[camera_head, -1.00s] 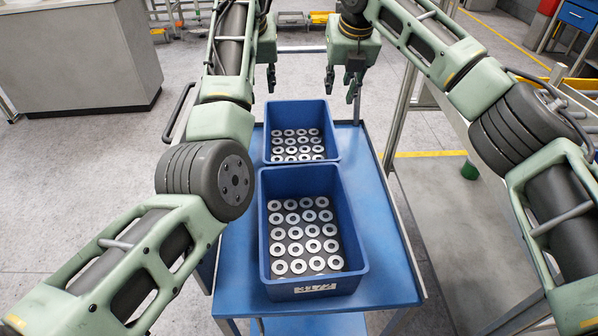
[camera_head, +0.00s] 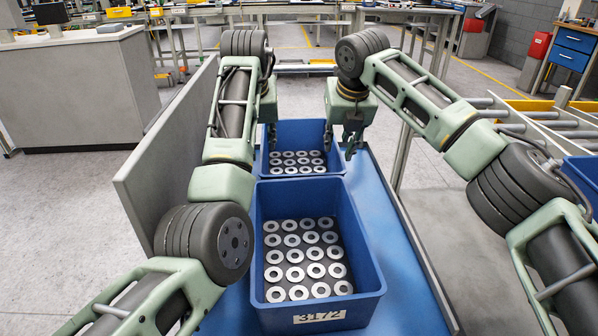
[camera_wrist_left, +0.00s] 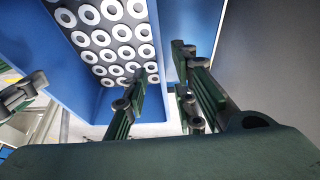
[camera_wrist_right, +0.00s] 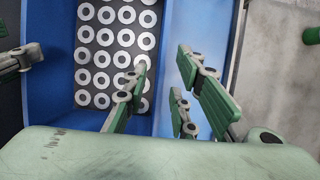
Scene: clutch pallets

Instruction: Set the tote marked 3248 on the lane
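The far blue tote (camera_head: 318,126) stands on the blue cart top (camera_head: 385,235) and holds several rows of metal rings. Its marking is hidden. A nearer blue tote (camera_head: 350,235) with similar rings carries the label 3172 (camera_head: 320,316). My left gripper (camera_head: 270,138) is at the far tote's left side, and my right gripper (camera_head: 350,142) is at its right side. In the left wrist view the left fingers (camera_wrist_left: 163,92) are apart near a tote wall. In the right wrist view the right fingers (camera_wrist_right: 168,90) are apart, with the tote wall between them. Contact is unclear.
A roller lane (camera_head: 550,125) runs at the right, with another blue tote (camera_head: 582,180) at the right edge. A grey panel (camera_head: 165,150) stands left of the cart. A grey counter (camera_head: 85,85) stands farther left. The floor between is clear.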

